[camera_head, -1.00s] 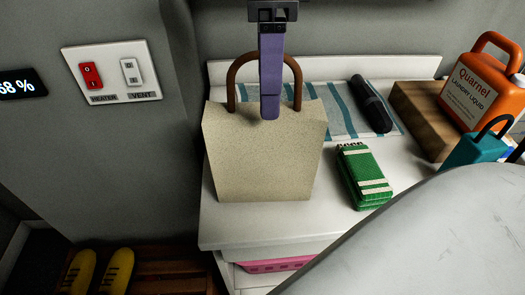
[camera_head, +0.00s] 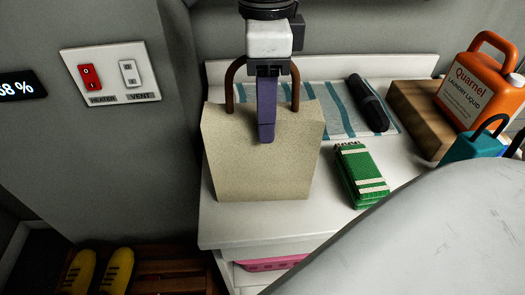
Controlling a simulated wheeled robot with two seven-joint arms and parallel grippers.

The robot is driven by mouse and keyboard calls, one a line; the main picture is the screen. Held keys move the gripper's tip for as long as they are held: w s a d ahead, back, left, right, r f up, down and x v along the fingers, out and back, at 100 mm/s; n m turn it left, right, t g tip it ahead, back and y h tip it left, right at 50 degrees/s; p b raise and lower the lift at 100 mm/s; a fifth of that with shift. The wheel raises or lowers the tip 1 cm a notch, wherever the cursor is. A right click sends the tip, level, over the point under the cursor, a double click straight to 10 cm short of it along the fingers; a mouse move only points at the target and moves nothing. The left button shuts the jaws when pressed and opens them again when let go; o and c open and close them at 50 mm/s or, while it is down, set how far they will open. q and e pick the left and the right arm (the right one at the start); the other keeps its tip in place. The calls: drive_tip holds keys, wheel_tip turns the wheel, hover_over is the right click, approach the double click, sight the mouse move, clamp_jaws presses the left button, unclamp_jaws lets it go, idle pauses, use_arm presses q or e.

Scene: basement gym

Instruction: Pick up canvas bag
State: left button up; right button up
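The canvas bag (camera_head: 240,165) is beige with a brown looped handle (camera_head: 229,88). It stands upright on the white cabinet top (camera_head: 330,225), near its left end. My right gripper (camera_head: 267,138) comes down from the top of the view, with its purple fingers over the handle opening and the upper middle of the bag. The gripper covers the top of the handle. The fingers appear edge-on, one behind the other, so their gap is hidden, and I cannot tell whether they touch the bag. My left gripper is not in view.
Right of the bag are a green banded block (camera_head: 360,172), a striped cloth (camera_head: 335,115) with a dark roll (camera_head: 368,103), a wooden block (camera_head: 425,115), an orange laundry jug (camera_head: 475,95) and a teal padlock-like item (camera_head: 472,146). A switch panel (camera_head: 110,73) is on the left wall.

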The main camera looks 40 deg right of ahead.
clamp_jaws()
drive_tip(key=shift+r, duration=0.1)
